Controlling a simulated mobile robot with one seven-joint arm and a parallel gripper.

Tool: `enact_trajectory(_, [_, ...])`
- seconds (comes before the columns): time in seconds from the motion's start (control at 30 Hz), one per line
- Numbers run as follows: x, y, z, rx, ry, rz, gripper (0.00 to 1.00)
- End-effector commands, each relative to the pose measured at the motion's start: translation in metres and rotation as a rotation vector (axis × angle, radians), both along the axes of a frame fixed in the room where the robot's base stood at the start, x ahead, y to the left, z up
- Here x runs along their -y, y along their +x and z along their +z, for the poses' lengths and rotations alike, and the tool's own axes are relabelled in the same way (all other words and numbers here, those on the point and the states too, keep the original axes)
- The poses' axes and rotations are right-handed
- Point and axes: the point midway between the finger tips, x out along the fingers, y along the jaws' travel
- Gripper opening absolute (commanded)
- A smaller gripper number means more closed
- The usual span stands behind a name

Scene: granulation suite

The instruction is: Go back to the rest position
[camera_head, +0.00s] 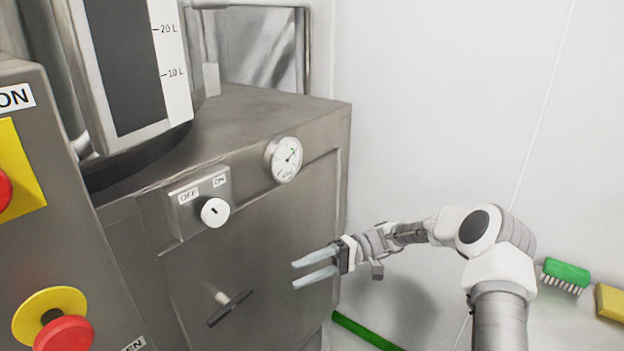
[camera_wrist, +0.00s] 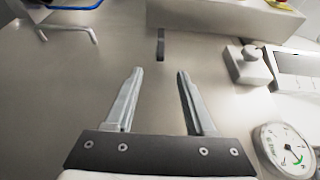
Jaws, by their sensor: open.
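My gripper (camera_head: 314,268) is open and empty in front of the steel cabinet (camera_head: 270,250), to the right of a T-shaped handle (camera_head: 230,307) on its front panel. In the wrist view the two fingers of my gripper (camera_wrist: 158,85) stand apart with nothing between them. The wrist view also shows a dark slim part (camera_wrist: 160,45) beyond the fingertips. Whether the fingertips touch the panel I cannot tell, but they look apart from the handle. My arm reaches in from the right.
An OFF/ON switch knob (camera_head: 214,212) and a round gauge (camera_head: 284,159) stick out of the cabinet above my gripper. Red stop buttons (camera_head: 64,334) are at the left. A green brush (camera_head: 566,275) and a yellow block (camera_head: 610,302) are at the right, by the white wall (camera_head: 450,100).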

Motion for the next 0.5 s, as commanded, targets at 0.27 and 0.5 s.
enact_trajectory(0.27, [-0.006,-0.023,0.03,0.057,-0.233,0.051,0.55])
enact_trajectory(0.5, [0.0,-0.049,0.056,0.127,-0.485,0.064,0.55])
